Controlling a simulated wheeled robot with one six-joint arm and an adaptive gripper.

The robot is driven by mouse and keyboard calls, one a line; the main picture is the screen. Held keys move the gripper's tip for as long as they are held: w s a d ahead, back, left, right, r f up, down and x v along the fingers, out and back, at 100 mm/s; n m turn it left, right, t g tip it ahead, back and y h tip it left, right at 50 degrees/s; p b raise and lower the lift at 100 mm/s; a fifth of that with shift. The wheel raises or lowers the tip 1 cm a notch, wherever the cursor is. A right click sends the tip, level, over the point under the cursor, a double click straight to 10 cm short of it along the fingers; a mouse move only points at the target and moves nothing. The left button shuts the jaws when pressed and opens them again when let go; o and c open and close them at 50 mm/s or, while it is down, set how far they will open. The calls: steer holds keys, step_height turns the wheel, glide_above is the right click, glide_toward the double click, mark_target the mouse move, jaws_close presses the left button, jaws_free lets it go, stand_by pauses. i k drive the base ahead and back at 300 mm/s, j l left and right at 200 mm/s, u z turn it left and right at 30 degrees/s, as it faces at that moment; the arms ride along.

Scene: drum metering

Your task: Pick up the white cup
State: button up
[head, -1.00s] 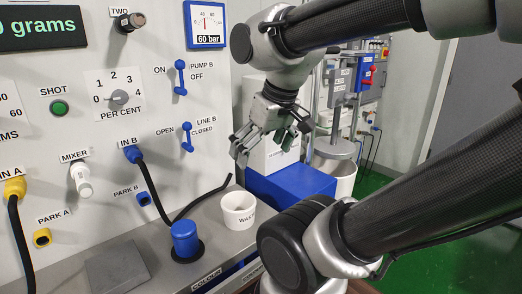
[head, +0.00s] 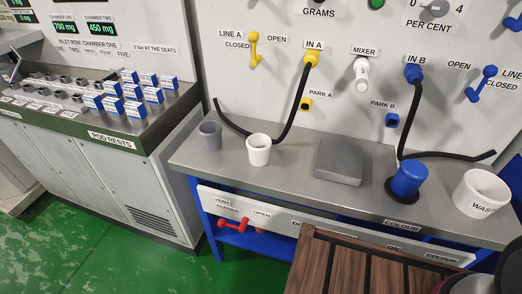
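A small white cup (head: 258,150) stands upright on the grey metal bench, near its left end. A grey cup (head: 210,135) stands just left of it, with a small gap between them. A wider white tub (head: 481,195) marked with a partly visible word starting "WAS" stands at the right end of the bench. My gripper is outside the current head view, so its state does not show.
A flat grey block (head: 338,162) and a blue capped container (head: 407,180) stand right of the cup. Black hoses hang from IN A and IN B behind. A red valve handle (head: 233,225) sits below the bench front. A slatted wooden surface (head: 345,268) is in front.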

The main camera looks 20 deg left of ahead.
mark_target(259, 145)
steer(key=k+j+u, duration=0.1)
steer(key=j+u, duration=0.55)
steer(key=u, duration=0.15)
steer(key=j+u, duration=0.4)
steer(key=k+l, duration=0.05)
